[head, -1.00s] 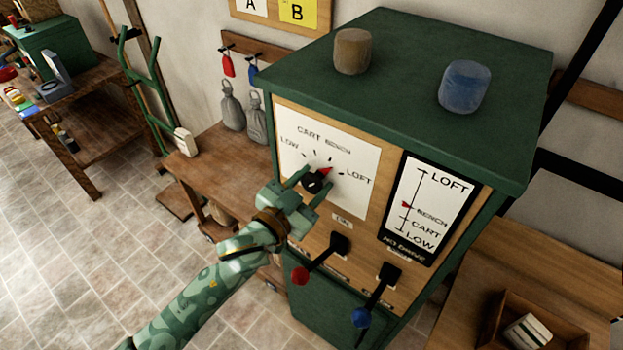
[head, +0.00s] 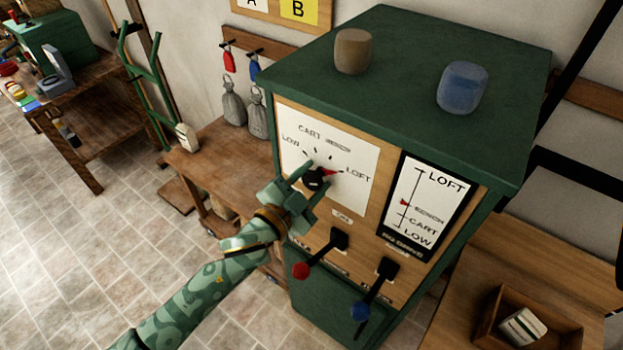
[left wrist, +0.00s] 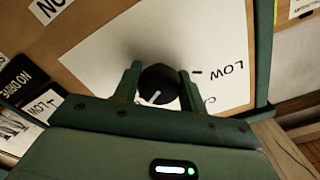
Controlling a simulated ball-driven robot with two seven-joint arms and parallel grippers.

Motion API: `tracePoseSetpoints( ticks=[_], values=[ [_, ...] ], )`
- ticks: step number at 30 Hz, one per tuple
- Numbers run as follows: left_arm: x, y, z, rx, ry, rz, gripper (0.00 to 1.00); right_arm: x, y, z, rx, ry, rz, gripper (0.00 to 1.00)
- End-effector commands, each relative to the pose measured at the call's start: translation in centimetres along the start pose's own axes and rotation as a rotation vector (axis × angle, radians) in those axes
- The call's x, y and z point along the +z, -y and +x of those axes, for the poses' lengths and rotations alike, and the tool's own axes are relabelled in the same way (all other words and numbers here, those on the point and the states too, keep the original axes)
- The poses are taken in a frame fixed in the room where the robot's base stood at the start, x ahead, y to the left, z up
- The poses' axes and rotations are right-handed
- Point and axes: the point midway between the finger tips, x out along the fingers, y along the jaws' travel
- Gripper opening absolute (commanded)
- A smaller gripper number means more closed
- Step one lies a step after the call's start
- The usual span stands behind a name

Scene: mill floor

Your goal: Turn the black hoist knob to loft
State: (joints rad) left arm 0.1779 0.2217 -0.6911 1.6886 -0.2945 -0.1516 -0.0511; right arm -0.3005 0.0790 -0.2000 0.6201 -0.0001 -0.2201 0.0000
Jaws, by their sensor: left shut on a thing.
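The black hoist knob (head: 314,184) sits on a white dial plate (head: 352,197) on the front of the green cabinet. The dial reads LOW, CART, a blurred label, then LOFT. My left gripper (head: 316,177) is shut on the knob, one finger on each side. In the left wrist view the knob (left wrist: 158,80) sits between the two fingers with a white line on its face. My right gripper is not in view.
Right of the dial, a black-framed gauge (head: 441,187) has a red marker between LOFT and CART. Below are a red-tipped lever (head: 300,270) and a blue-tipped lever (head: 360,310). Brown (head: 352,52) and blue (head: 462,88) cylinders stand on top. A wooden workbench (head: 225,160) is at left.

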Motion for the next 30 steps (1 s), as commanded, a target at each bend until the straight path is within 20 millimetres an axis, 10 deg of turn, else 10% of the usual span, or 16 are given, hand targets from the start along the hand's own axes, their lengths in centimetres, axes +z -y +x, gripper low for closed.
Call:
tracePoseSetpoints(
  ticks=[6, 7, 9, 20, 30],
  values=[
    [0.0, 0.0, 0.0, 0.001, 0.000, -0.001, 0.19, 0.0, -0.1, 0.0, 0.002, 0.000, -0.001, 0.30],
    [0.0, 0.0, 0.0, 0.001, 0.000, -0.001, 0.50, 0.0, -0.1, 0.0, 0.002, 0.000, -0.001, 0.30],
    [0.0, 0.0, 0.0, 0.001, 0.000, -0.001, 0.63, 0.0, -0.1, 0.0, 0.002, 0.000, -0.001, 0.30],
    [0.1, -0.1, -0.7, 0.001, 0.001, -0.001, 0.63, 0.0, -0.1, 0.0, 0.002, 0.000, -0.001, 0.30],
    [0.2, -0.2, -8.7, 0.004, 0.003, 0.000, 0.63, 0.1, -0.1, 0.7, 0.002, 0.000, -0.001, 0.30]
  ],
)
